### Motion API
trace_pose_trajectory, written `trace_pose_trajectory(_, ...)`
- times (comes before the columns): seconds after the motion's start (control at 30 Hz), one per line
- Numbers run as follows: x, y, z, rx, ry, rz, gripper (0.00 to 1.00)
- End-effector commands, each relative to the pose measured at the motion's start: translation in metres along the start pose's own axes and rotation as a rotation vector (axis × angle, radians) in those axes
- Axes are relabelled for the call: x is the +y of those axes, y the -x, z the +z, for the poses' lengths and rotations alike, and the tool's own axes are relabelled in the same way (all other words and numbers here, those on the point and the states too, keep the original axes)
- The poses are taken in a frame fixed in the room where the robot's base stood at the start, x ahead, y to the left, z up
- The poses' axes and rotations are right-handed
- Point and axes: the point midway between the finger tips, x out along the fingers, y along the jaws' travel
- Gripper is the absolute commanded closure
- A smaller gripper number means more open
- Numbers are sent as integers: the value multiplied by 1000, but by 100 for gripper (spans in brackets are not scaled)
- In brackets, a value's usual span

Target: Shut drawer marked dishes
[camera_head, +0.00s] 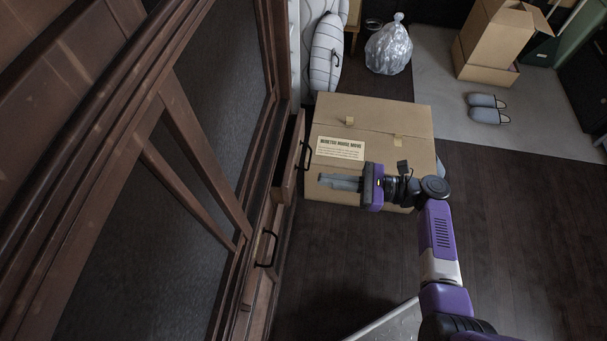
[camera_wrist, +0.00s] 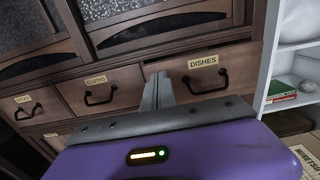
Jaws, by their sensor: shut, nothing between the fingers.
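The dishes drawer (camera_wrist: 225,68) is at the right end of the drawer row in the wrist view, with a cream "DISHES" label and a dark pull handle (camera_wrist: 206,84). In the head view the dishes drawer (camera_head: 289,158) stands out from the dark wooden cabinet (camera_head: 258,185), pulled part way open. My gripper (camera_head: 322,181) is shut and empty. Its fingers point at the drawer front from the right, with a small gap showing in the head view. In the wrist view the fingertips (camera_wrist: 158,76) appear in front of the drawer's left part, left of the handle.
A large cardboard box (camera_head: 378,118) stands on the floor close beside the drawer and behind my gripper. A drawer labelled cloths (camera_wrist: 98,92) is left of it. White shelves (camera_wrist: 295,65) adjoin the cabinet. Dark floor at the right (camera_head: 530,230) is clear.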

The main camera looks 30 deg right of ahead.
Motion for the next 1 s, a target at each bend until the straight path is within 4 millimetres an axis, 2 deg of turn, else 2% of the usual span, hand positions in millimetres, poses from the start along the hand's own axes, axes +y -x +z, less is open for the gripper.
trace_pose_trajectory(0.1, 1, -24, 0, 1, 1, 4, 100)
trace_pose_trajectory(0.33, 0, -54, 0, 0, 1, 2, 100)
trace_pose_trajectory(0.5, 0, -63, 0, 1, 1, 0, 100)
trace_pose_trajectory(0.87, 0, -65, 0, 1, 0, 0, 100)
trace_pose_trajectory(1.0, 1, -79, 2, 0, -1, 4, 100)
